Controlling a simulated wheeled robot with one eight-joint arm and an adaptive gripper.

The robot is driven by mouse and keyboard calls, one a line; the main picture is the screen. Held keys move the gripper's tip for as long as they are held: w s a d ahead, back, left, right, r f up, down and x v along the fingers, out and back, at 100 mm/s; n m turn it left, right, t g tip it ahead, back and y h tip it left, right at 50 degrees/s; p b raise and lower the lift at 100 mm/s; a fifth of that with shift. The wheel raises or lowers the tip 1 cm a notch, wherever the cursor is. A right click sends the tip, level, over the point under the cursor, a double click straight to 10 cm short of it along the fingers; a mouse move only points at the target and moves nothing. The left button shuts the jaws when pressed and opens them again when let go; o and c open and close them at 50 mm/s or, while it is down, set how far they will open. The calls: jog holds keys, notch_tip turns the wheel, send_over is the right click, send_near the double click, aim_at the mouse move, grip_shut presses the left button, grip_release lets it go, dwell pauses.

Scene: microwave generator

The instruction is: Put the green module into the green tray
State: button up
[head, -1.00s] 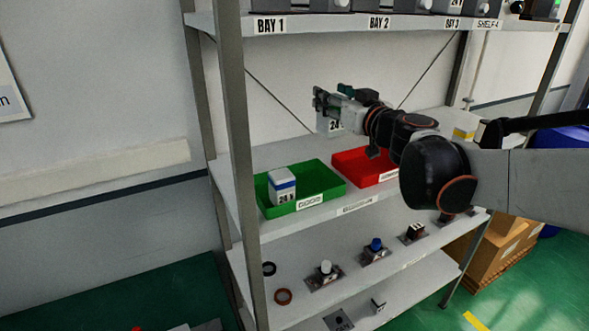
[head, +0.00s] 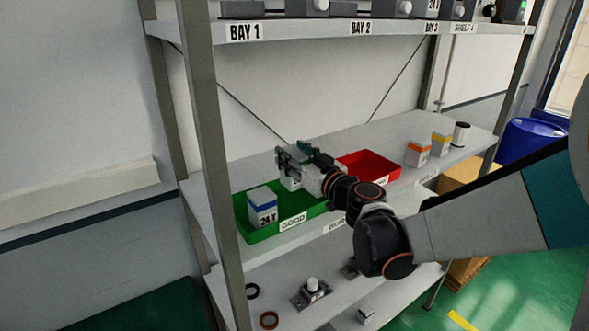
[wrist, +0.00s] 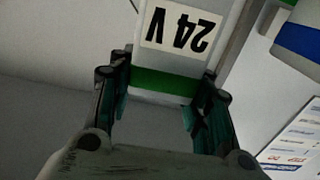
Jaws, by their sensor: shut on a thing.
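My gripper (head: 287,160) is shut on the green module (head: 289,183), a white block that shows a green band and a "24 V" label between my fingers in the wrist view (wrist: 165,82). In the head view the module is over the back right part of the green tray (head: 250,234), which is marked GOOD. Its lower part is partly hidden, and I cannot tell whether it touches the tray floor. A white module with a blue band (head: 262,207) stands upright in the tray's left part.
A red tray (head: 368,167) lies right of the green one, partly behind my arm. Modules with orange (head: 418,153) and yellow (head: 440,144) bands and a white cylinder (head: 461,134) stand farther right. A shelf post (head: 205,170) rises at the left; the upper shelf (head: 330,30) is overhead.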

jog(key=shift+f, duration=2.7)
jog(key=shift+f+b, duration=0.2)
jog(key=shift+b, duration=0.2)
jog(key=o, duration=1.2)
jog(key=shift+r, duration=0.1)
jog(key=shift+r, duration=0.1)
